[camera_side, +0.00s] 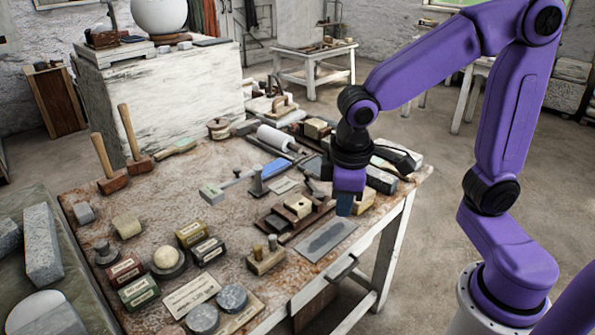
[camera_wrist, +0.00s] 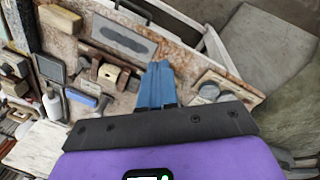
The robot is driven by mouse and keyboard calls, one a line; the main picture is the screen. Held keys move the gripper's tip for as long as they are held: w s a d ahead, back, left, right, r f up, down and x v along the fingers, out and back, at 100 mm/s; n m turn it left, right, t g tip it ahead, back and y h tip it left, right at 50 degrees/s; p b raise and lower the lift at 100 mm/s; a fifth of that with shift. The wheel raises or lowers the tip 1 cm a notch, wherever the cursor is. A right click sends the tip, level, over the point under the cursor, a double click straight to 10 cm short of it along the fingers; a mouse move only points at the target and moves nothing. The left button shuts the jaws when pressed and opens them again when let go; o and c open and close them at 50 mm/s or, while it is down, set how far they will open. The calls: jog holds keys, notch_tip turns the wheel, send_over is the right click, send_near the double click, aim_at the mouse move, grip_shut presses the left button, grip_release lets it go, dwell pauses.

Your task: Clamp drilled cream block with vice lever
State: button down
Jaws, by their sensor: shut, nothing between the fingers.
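The cream block (camera_side: 298,205) sits in a low brown and dark vice (camera_side: 312,218) near the table's right front part. In the wrist view the block (camera_wrist: 108,74) shows at upper left, left of my fingers. I cannot pick out the vice lever surely in either view. My gripper (camera_side: 344,206) has blue fingers, shut together and empty, pointing down just right of the vice, apart from the block. The fingers also show in the wrist view (camera_wrist: 157,72).
A grey slab (camera_side: 327,240) lies in front of the vice. A wooden block with pegs (camera_side: 267,257) stands at its left front. Dark blocks (camera_side: 380,180) lie behind my gripper, near the table's right edge. Small boxes and tools crowd the table's left side.

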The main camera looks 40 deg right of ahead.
aim_at(313, 185)
jog(key=w+f+m+h, duration=0.25)
jog(key=w+m, duration=0.45)
jog(key=w, duration=1.1)
jog(key=w+d+f+m+h, duration=0.3)
jog(key=w+d+m, duration=0.4)
jog(key=w, duration=0.6)
jog(key=shift+w+d+f, duration=0.2)
jog(key=shift+d+f, duration=0.35)
jog(key=shift+d, duration=0.7)
jog(key=x, duration=0.9)
jog(key=shift+d+f, duration=0.15)
jog(key=d, duration=0.1)
jog(key=s+d, duration=0.1)
jog(key=shift+s+d+f, duration=0.15)
jog(key=shift+d+f, duration=0.2)
jog(key=shift+f, duration=0.05)
jog(key=shift+s+d+f, duration=0.15)
jog(key=shift+s+d, duration=0.15)
jog(key=shift+d, duration=0.2)
